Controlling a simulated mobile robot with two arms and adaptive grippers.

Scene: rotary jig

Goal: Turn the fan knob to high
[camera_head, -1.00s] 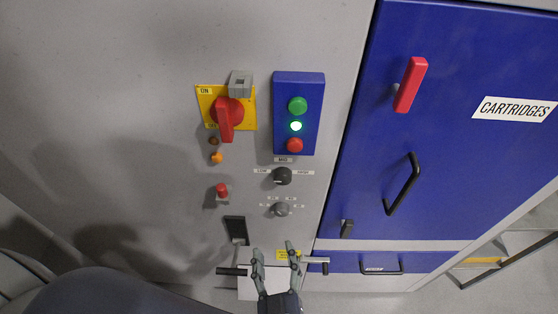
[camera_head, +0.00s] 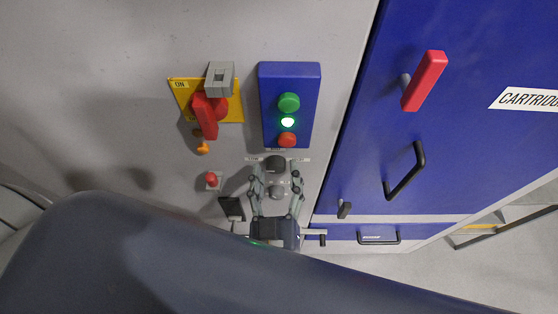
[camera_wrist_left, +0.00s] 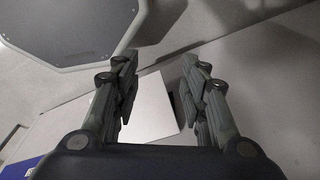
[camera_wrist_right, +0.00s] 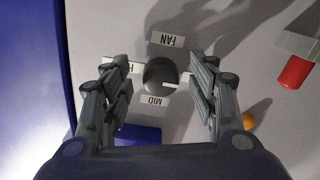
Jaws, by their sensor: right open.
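The black fan knob (camera_head: 275,163) is on the grey panel below the blue button box, and it shows in the right wrist view (camera_wrist_right: 160,74). Its white line points right there, away from the partly covered HIGH label (camera_wrist_right: 119,68) and towards a label hidden behind a finger. The MID label (camera_wrist_right: 155,100) and FAN label (camera_wrist_right: 167,39) are readable. My right gripper (camera_head: 277,172) is open, with one finger on each side of the knob; I cannot tell whether they touch it. My left gripper (camera_wrist_left: 160,65) is open and empty, away from the knob.
The button box (camera_head: 268,105), red rotary switch (camera_head: 205,115) and red button (camera_head: 211,179) are close by. The blue door (camera_head: 460,60) with its red handle (camera_head: 425,80) stands to the right.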

